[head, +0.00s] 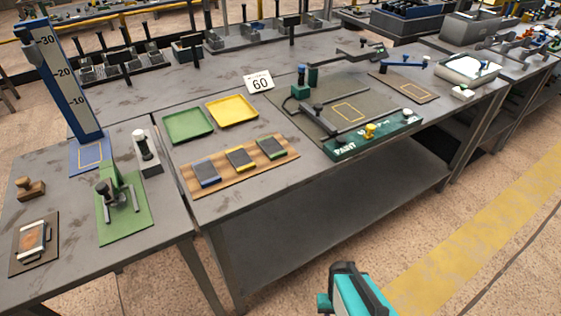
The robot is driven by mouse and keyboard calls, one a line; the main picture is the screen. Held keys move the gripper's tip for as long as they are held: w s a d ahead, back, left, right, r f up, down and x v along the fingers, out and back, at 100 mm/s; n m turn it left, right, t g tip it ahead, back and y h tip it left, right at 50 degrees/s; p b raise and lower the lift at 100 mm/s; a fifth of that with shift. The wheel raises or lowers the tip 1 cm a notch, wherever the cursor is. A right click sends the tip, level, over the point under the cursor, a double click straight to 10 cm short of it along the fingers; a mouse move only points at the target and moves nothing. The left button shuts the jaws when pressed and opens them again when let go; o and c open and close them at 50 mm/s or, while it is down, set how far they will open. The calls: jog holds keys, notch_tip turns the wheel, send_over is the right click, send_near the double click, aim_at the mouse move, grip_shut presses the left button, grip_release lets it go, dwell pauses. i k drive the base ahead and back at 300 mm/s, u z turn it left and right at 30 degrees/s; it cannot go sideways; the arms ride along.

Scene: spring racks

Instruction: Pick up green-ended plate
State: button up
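Three dark grey plates lie side by side on a brown wooden board (197,191) near the front edge of the table. The right plate (271,147) appears to be the green-ended one, though its end colour is small and hard to make out. The middle plate (241,157) has a yellow end, and the left plate (206,172) has a blue end. A teal and black part of my arm shows at the bottom edge, well in front of the table and apart from the plates. My gripper's fingers are not visible.
Behind the board are a green tray (187,124) and a yellow tray (231,110), both looking empty. A "60" sign (260,82) stands behind them. A green "PAINT" fixture (345,147) is to the right. A tall blue scale (62,80) stands left.

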aim_at(269, 146)
jog(key=k, duration=1.75)
jog(key=u, duration=1.3)
jog(key=i, duration=1)
jog(key=z, duration=0.1)
